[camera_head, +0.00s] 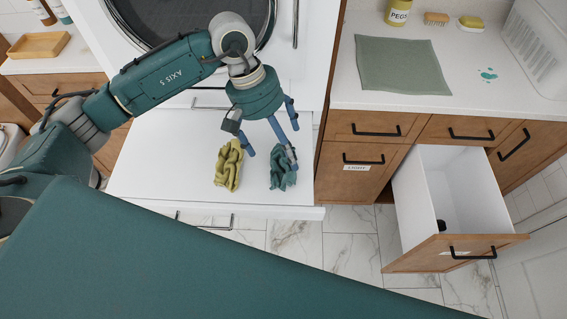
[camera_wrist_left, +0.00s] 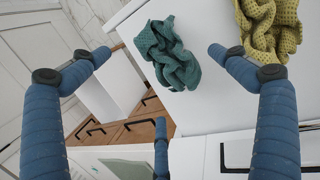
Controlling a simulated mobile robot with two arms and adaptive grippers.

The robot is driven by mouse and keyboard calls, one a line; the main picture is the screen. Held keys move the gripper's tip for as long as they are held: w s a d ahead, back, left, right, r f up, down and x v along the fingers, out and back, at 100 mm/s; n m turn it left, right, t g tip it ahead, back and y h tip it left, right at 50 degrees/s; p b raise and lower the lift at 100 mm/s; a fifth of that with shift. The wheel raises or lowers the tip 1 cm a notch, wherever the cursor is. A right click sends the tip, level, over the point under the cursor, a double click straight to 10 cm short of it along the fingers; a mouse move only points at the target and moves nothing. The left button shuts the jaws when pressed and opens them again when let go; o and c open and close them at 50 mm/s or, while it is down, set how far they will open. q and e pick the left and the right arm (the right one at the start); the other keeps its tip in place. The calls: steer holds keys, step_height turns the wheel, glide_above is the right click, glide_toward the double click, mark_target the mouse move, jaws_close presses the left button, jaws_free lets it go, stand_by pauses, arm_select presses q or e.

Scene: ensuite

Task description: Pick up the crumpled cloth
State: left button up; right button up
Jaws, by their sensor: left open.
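Two crumpled cloths lie side by side on a white shelf (camera_head: 160,165) below the round-doored machine. One is teal (camera_head: 283,178); the other is olive yellow (camera_head: 229,166). My left gripper (camera_head: 274,146) is open and empty, its blue fingers pointing down just above the teal cloth. In the left wrist view the teal cloth (camera_wrist_left: 168,55) sits between the spread fingertips (camera_wrist_left: 160,62), and the yellow cloth (camera_wrist_left: 268,30) lies off to the right. I cannot tell whether a finger touches the teal cloth. My right gripper is not in view.
An open white-lined drawer (camera_head: 449,190) juts out at the right with a small dark item inside. The counter holds a flat green mat (camera_head: 402,65), a yellow pegs container (camera_head: 398,12), a brush (camera_head: 436,19) and a white basket (camera_head: 535,45). Marble floor (camera_head: 350,250) lies below.

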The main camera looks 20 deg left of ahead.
mark_target(286, 160)
arm_select(q)
steer(key=shift+d+f+p, duration=0.1)
steer(key=shift+f+p, duration=0.25)
steer(key=p+x, duration=0.2)
steer(key=x, duration=0.1)
steer(key=shift+w+f, duration=0.15)
steer(key=shift+f, duration=0.25)
steer(key=shift+d+f, duration=0.1)
steer(key=shift+f, duration=0.35)
steer(key=c, duration=1.3)
